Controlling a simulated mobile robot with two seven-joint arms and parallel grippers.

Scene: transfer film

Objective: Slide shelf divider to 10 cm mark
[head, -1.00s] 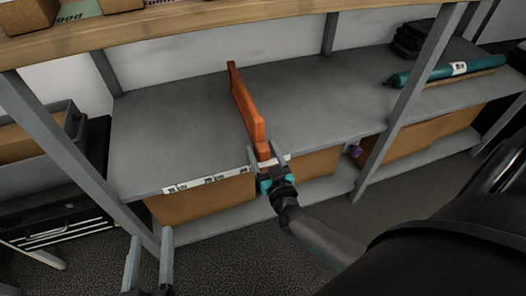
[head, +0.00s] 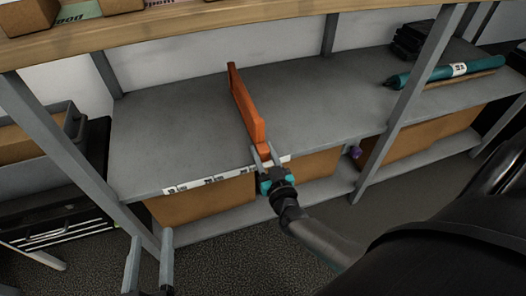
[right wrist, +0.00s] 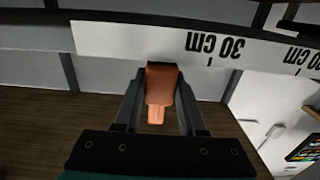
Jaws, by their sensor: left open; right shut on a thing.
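The orange shelf divider (head: 244,108) stands upright on the grey middle shelf (head: 180,125), running from front to back. My right gripper (head: 267,162) is shut on its front end at the shelf's front edge. In the right wrist view the divider's orange end (right wrist: 160,90) sits between the two fingers. A white marked strip (head: 210,181) runs along the shelf's front edge, and the divider is near its right end. In the right wrist view the strip (right wrist: 125,40) reads "30 cm" upside down, right of the divider. My left gripper (head: 148,265) is open and empty, low in front of the shelf.
The shelf is bare on both sides of the divider. A grey post (head: 408,105) stands to the right, with a teal roll (head: 437,74) beyond it. A left post (head: 75,155) stands near a grey bin (head: 35,140). Cardboard boxes (head: 205,203) sit below. A wooden top (head: 200,22) overhangs.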

